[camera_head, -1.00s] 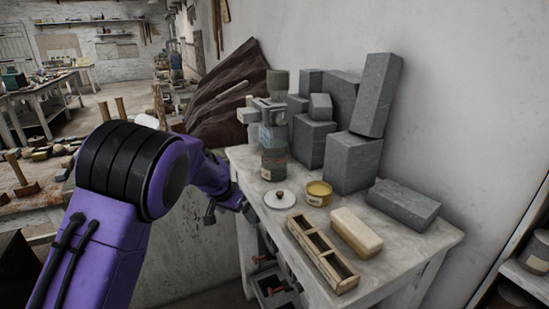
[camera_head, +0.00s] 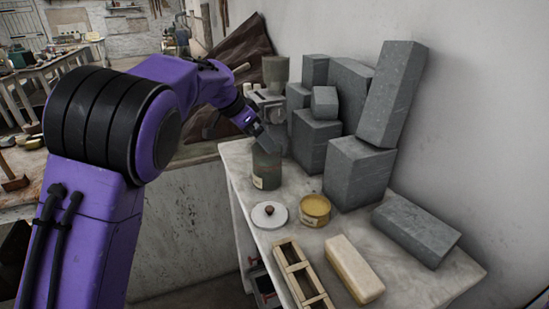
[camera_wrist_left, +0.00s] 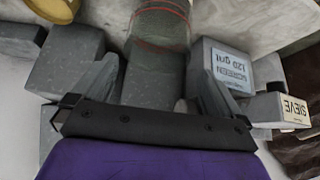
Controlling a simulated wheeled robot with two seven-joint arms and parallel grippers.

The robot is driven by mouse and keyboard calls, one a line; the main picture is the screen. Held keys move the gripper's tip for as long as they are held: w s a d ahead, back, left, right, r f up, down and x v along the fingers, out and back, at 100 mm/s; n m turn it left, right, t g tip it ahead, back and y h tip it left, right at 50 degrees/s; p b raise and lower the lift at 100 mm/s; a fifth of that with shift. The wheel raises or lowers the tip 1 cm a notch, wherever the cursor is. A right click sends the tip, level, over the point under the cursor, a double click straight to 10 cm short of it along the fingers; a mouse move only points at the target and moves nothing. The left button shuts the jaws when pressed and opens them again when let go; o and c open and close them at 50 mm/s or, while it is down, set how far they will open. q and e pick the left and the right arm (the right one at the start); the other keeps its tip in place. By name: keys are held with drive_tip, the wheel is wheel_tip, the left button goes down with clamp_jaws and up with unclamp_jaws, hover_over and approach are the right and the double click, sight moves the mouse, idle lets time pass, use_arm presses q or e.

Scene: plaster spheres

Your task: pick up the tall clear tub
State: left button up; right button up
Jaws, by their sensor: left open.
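The tall clear tub (camera_head: 266,168) is a dark-looking see-through cylinder with a label low on its side, standing at the table's far left. In the left wrist view the tub (camera_wrist_left: 158,50) has red lines around it and lies between my two fingers. My left gripper (camera_head: 270,138) is at the tub's upper part, coming in from the left. In the wrist view the gripper (camera_wrist_left: 158,88) is open, one finger on each side of the tub; whether either finger touches it I cannot tell. My right gripper is out of view.
A sieve machine (camera_head: 270,95) stands behind the tub; its labelled grey parts (camera_wrist_left: 232,68) show close by. Grey blocks (camera_head: 358,172) stack to the right. A white lid (camera_head: 269,214), yellow tin (camera_head: 315,210), wooden divided box (camera_head: 300,275) and cream block (camera_head: 353,268) lie nearer.

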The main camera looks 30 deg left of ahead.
sight(269, 155)
use_arm(q)
drive_tip(key=shift+w+d+f, duration=0.15)
drive_tip(key=shift+d+f, duration=0.1)
drive_tip(key=shift+f, duration=0.5)
drive_tip(key=shift+d+f+p, duration=0.3)
drive_tip(key=shift+f+p, duration=0.2)
drive_tip(key=shift+f, duration=0.05)
drive_tip(key=p+x, duration=0.2)
drive_tip(key=x, duration=0.4)
drive_tip(key=shift+w+a, duration=0.1)
drive_tip(key=shift+a, duration=0.05)
drive_tip(key=shift+r, duration=0.15)
drive_tip(key=shift+s, duration=0.25)
drive_tip(key=shift+c, duration=1.2)
drive_tip(key=shift+w, duration=0.1)
drive_tip(key=c, duration=0.5)
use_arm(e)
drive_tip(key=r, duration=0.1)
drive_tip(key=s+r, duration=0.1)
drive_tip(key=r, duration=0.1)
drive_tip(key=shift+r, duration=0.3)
use_arm(q)
drive_tip(key=shift+c, duration=0.2)
